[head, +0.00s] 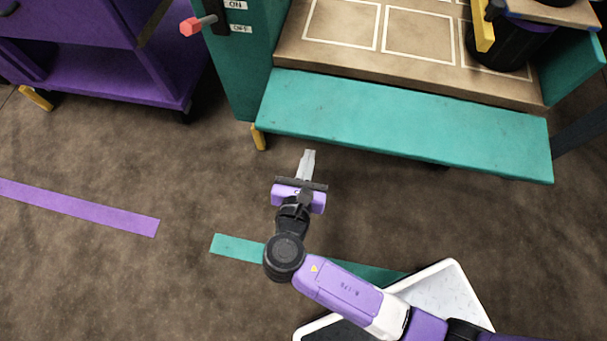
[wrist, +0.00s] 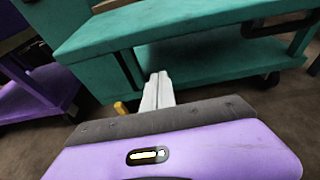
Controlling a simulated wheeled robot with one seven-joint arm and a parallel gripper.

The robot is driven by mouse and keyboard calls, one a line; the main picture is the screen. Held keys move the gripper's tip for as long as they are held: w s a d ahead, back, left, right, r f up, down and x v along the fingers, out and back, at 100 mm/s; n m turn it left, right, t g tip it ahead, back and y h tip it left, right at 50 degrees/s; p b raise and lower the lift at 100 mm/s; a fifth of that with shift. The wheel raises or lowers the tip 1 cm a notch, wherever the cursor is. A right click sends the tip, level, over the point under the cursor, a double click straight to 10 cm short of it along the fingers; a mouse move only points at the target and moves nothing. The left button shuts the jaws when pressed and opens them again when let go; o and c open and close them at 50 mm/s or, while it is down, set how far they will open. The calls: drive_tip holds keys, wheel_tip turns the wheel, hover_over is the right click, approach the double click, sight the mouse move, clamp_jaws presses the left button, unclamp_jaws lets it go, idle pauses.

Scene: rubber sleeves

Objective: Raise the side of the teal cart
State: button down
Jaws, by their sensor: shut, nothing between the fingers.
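The teal cart (head: 240,75) stands ahead of me. Its side, a long teal panel (head: 410,120), is folded down and juts out from the deck toward me. The panel crosses the top of the wrist view (wrist: 180,22), with a darker teal part of the cart (wrist: 210,62) below it. My gripper (head: 308,153) is shut and empty. In the head view its fingertips appear just short of the panel's near edge, toward the left end. In the wrist view the fingers (wrist: 158,88) point at the cart below the panel's edge; contact cannot be told.
The deck (head: 350,55) has white outlined squares and a dark bucket (head: 510,45). A red-tipped lever (head: 193,26) sticks out at the cart's left end. A yellow pedal (head: 258,137) is low at the left corner. A purple cart (head: 110,80) stands left.

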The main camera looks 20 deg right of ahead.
wheel_tip(320, 180, up, 4)
drive_tip(key=shift+f+b, duration=0.1)
drive_tip(key=shift+b, duration=0.25)
idle(0.4)
